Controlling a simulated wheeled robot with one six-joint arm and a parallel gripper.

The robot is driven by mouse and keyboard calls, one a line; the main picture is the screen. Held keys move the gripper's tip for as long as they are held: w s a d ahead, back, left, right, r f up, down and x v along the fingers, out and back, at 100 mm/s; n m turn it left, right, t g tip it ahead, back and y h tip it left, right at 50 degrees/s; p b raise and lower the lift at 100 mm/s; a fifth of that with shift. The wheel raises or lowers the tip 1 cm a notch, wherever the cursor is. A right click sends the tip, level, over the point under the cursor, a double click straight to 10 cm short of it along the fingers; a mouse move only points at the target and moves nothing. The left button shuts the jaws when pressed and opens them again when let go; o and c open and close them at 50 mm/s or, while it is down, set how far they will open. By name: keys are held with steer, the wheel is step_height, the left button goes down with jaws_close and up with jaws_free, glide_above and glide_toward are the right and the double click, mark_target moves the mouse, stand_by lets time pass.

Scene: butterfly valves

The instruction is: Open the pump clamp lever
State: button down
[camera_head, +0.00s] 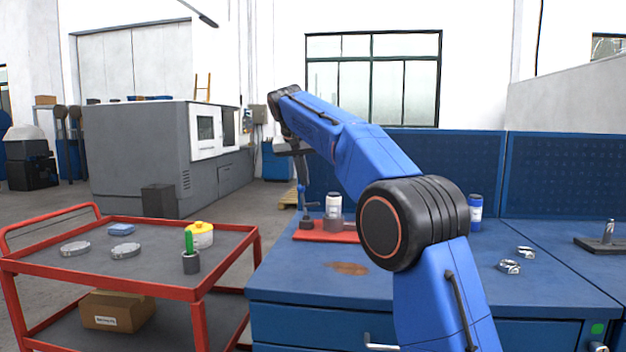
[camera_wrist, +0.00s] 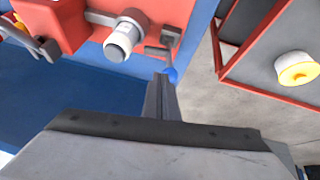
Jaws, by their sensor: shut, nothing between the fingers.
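In the head view my gripper (camera_head: 301,180) points down at the left of the grey pump body with a white top (camera_head: 333,207), which stands on the red plate (camera_head: 318,236). The lever is too small there to read clearly.
A red cart (camera_head: 110,279) with a yellow-topped container (camera_head: 200,234) stands at left; the container also shows in the wrist view (camera_wrist: 296,69). Blue panels stand behind.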

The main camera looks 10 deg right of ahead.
steer(key=shift+w+a+f, duration=0.1)
steer(key=shift+w+a, duration=0.1)
steer(key=shift+a, duration=0.35)
steer(key=shift+w+a+f, duration=0.1)
steer(key=shift+w+a, duration=0.1)
steer(key=shift+a, duration=0.35)
steer(key=shift+r, duration=0.1)
